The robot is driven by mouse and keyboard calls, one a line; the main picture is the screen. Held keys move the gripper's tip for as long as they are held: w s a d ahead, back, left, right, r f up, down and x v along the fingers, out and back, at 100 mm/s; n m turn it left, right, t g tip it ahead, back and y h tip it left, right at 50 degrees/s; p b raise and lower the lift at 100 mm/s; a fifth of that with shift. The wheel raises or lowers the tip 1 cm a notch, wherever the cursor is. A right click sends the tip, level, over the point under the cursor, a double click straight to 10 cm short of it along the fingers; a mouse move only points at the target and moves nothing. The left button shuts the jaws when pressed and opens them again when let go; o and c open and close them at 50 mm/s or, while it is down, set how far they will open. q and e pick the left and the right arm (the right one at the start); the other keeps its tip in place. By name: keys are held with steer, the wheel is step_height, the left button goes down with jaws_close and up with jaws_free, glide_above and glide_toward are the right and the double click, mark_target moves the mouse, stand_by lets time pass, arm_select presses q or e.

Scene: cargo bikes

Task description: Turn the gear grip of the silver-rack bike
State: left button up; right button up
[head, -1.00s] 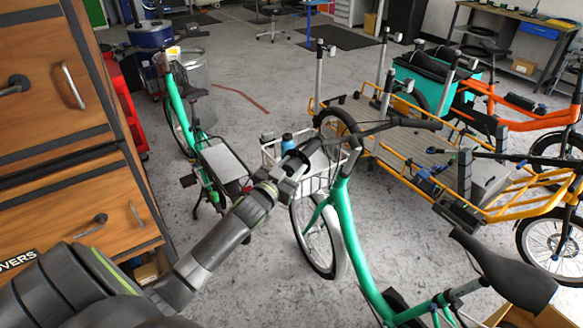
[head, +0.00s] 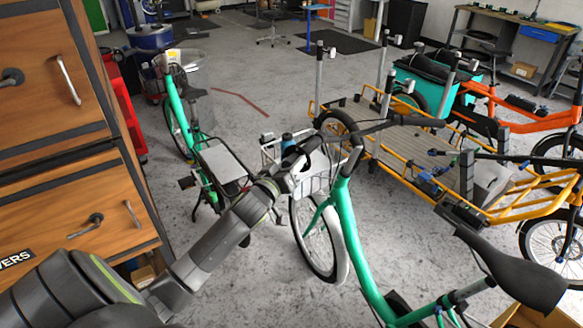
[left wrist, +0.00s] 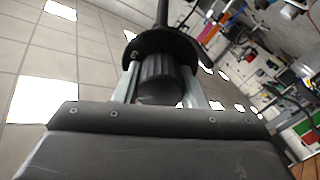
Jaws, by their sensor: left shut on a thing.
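A green bike (head: 347,220) with a pale silver wire front rack (head: 318,184) stands in the middle of the head view. Its dark handlebar (head: 378,127) crosses above the rack. My left gripper (head: 302,160) is at the handlebar's left end. In the left wrist view the ribbed black grip (left wrist: 158,76) lies between the two metal fingers, with a dark round flange beyond it. The gripper is shut on this grip. Its fingers partly hide it in the head view. My right gripper is not in view.
A second green bike (head: 179,112) with a flat grey rear carrier stands at left. A wooden drawer cabinet (head: 75,190) is close on the left. A yellow cargo bike (head: 520,205) and an orange bike (head: 525,112) stand at right. Grey floor is open at the back.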

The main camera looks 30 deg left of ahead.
arm_select(q)
steer(key=n, duration=0.5)
steer(key=shift+n+b, duration=0.35)
steer(key=shift+n, duration=0.05)
steer(key=n, duration=0.4)
steer(key=shift+n+y, duration=0.3)
steer(key=shift+n, duration=0.1)
steer(key=o, duration=1)
steer(key=shift+s, duration=0.1)
steer(key=s+b, duration=0.1)
steer(key=s, duration=0.4)
steer(key=s+d+b, duration=0.1)
steer(key=s, duration=0.5)
steer(key=s+b, duration=0.1)
steer(key=s, duration=0.5)
steer(key=shift+s+d+r, duration=0.1)
steer(key=shift+d+r, duration=0.2)
steer(key=shift+r, duration=0.05)
